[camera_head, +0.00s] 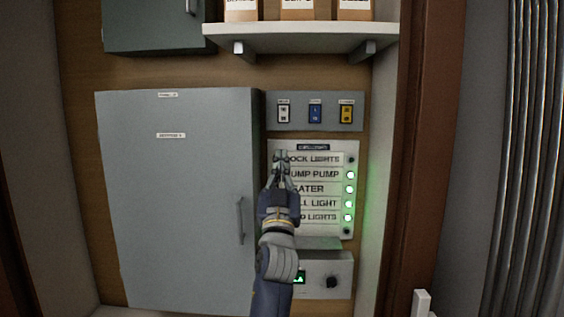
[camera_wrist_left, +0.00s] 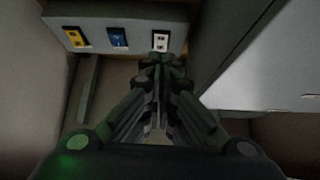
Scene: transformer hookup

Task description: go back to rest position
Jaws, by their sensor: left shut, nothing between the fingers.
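My left gripper (camera_head: 281,157) is shut and empty. In the head view it reaches up in front of the left part of a white label panel (camera_head: 336,231), covering the starts of several labels. I cannot tell whether its tips touch the panel. In the left wrist view my left gripper (camera_wrist_left: 160,62) shows with its fingers together, just below the white switch (camera_wrist_left: 160,40) of the switch strip. My right gripper is in neither view.
A grey cabinet (camera_head: 180,210) with a handle is left of my arm. A strip (camera_head: 299,112) with white, blue and yellow switches is above the panel. Several panel lights glow green (camera_head: 349,189). A box with a dark knob (camera_head: 331,282) is below. A shelf (camera_head: 300,38) holds boxes above.

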